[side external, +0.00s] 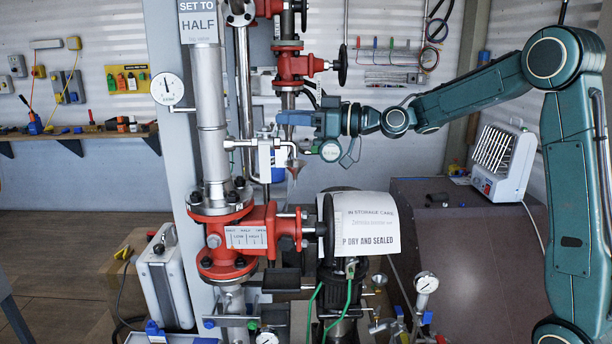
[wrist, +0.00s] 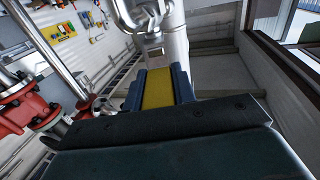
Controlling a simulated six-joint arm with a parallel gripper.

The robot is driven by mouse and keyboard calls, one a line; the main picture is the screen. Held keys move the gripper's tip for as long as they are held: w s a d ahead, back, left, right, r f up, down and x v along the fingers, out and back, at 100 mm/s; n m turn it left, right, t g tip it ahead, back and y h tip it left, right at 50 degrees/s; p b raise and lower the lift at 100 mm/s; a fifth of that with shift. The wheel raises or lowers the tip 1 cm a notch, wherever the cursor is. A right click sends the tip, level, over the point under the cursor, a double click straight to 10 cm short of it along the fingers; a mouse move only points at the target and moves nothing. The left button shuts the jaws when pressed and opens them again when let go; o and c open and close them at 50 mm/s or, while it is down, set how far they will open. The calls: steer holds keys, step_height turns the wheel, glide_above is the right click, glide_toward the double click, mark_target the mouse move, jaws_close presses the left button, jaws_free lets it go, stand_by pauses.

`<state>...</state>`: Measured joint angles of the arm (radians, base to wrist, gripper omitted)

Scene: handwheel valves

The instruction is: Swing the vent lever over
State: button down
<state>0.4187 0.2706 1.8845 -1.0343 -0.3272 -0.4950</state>
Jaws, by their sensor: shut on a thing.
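The vent fitting (side external: 265,160) is a pale metal block on a short horizontal pipe beside the tall silver pipe, in the side view. My gripper (side external: 282,122) reaches in from the right, with its fingertips at the top of this fitting. The jaws are shut on the vent lever, which the fingers mostly hide in the side view. In the wrist view my gripper (wrist: 158,75) shows blue fingers and a yellow pad, with a pale metal part (wrist: 160,25) just beyond. The lever's exact angle cannot be told.
A red flanged valve (side external: 240,235) stands below the fitting, with a sign (side external: 198,20) reading "SET TO HALF" above. A round gauge (side external: 167,89) is at left. A white notice (side external: 365,225) hangs over a dark handwheel below my arm. Another red valve (side external: 292,66) is behind.

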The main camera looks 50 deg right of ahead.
steer(key=shift+w+d+n+g+y, duration=0.3)
steer(key=shift+n+g+y, duration=0.4)
steer(key=shift+y, duration=0.25)
steer(key=shift+w+d+n+g+y, duration=0.2)
steer(key=shift+d+n+g+y, duration=0.1)
steer(key=shift+n+g+y, duration=0.5)
steer(key=shift+y, duration=0.25)
steer(key=c, duration=1.1)
jaws_free()
steer(key=shift+c, duration=0.2)
steer(key=shift+d, duration=0.15)
